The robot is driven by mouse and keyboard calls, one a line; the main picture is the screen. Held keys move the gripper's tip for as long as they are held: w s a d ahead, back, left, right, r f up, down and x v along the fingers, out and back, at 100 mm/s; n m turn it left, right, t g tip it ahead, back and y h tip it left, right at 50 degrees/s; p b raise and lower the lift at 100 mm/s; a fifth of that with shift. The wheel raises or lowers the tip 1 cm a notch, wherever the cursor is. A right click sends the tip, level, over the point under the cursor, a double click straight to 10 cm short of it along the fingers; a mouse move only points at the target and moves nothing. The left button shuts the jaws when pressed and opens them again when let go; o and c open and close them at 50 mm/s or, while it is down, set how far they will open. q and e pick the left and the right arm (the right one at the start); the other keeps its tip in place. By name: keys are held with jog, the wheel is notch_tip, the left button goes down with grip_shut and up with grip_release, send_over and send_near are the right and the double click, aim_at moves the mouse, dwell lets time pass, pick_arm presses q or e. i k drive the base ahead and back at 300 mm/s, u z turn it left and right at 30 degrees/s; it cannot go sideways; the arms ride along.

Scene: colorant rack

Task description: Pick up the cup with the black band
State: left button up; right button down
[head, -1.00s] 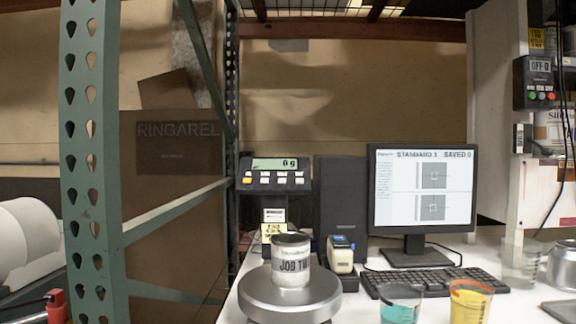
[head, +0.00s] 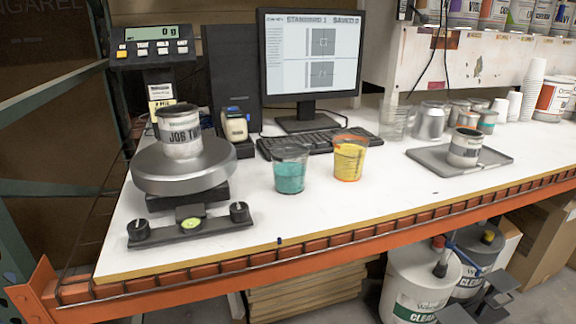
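A clear cup with teal liquid (head: 290,174) and a clear cup with yellow liquid and orange marks (head: 349,160) stand upright near the middle of the white table (head: 390,215). An empty-looking clear cup (head: 393,122) stands farther back, beside a silver can. I cannot make out a black band clearly on any of these cups. Dark grey parts at the bottom right, below the table edge, look like my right gripper (head: 478,303); it is cut off by the frame and far from the cups. My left gripper does not show.
A labelled can (head: 179,133) sits on the round scale (head: 185,170) at left. Another can (head: 465,148) stands on a grey tray (head: 418,155) at right. A keyboard (head: 318,140) and monitor (head: 312,55) are behind. White buckets (head: 412,285) stand below the orange-edged table.

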aim_at(290, 158)
jog(key=z, duration=1.8)
jog(key=i, duration=1.35)
jog(key=u, duration=0.6)
